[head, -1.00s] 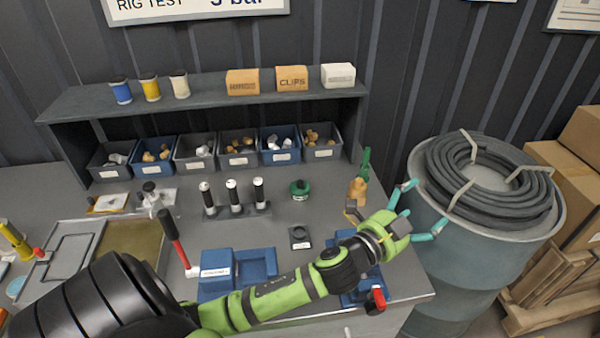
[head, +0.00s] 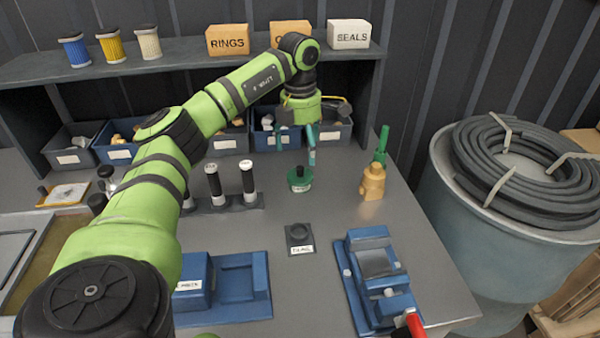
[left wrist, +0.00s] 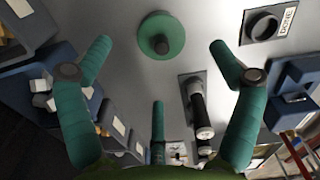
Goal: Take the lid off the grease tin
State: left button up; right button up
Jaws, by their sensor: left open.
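The grease tin (head: 300,184) looks to be the small green round tin with a dark knobbed lid (head: 299,171) on top. It stands upright on the bench, right of the black-and-white handled tools. In the left wrist view the tin (left wrist: 174,32) is at the top centre, seen from above, with the lid's knob (left wrist: 161,44) in its middle. My left gripper (head: 297,152) hangs fingers down above and slightly behind the tin, apart from it. Its three teal fingers are spread open and empty in the left wrist view (left wrist: 160,62). My right gripper is not in view.
A black pad (head: 300,234) with a round recess, labelled "DONE", lies in front of the tin. A tan-and-green bottle-like item (head: 373,182) stands to its right. Handled tools (head: 214,182) stand left. Blue fixtures (head: 372,270) are at the front; bins (head: 229,140) stand behind.

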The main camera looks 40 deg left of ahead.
aim_at(300, 167)
pick_arm(q)
jog(key=f+p, duration=0.1)
jog(key=f, duration=0.2)
jog(key=f+p, duration=0.1)
jog(key=f, duration=0.2)
jog(key=shift+s+a, duration=0.1)
jog(key=shift+s, duration=0.1)
jog(key=shift+f, duration=0.45)
jog(key=c, duration=1)
